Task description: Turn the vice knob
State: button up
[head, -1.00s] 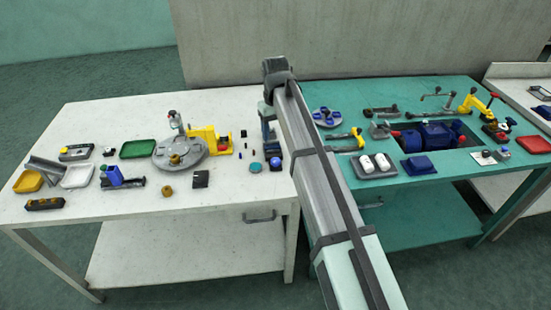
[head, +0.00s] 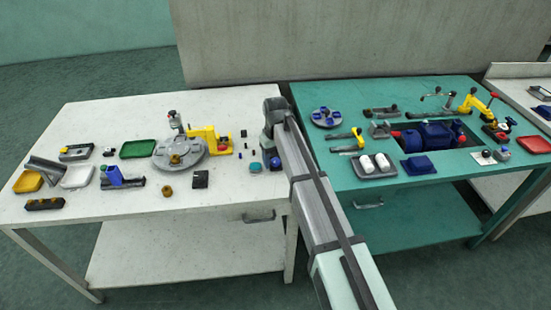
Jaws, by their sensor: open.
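My gripper (head: 269,148) is at the right end of the white table, low over the tabletop, and is open. It is small and partly covered by my arm, and I see nothing held in it. No vice is clear at this size. A dark device with a blue block (head: 114,176) on the left of the white table looks most like one. Its dark end piece (head: 138,182), possibly the knob, points right, well left of my gripper. A grey block with a red end (head: 380,130) on the teal table is another possible vice.
Small parts, including a teal disc (head: 255,167), lie close beside my gripper. A grey round plate (head: 180,152) and yellow fixture (head: 207,136) stand between it and the dark device. The white table's front strip (head: 150,215) is mostly clear. A blue pump (head: 430,135) sits in the teal table.

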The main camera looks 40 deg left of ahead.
jog(key=shift+c, duration=0.4)
jog(key=c, duration=0.9)
jog(key=shift+n, duration=2.3)
jog(key=shift+c, duration=0.2)
jog(key=o, duration=1)
jog(key=shift+w, duration=0.1)
jog(key=shift+w, duration=0.1)
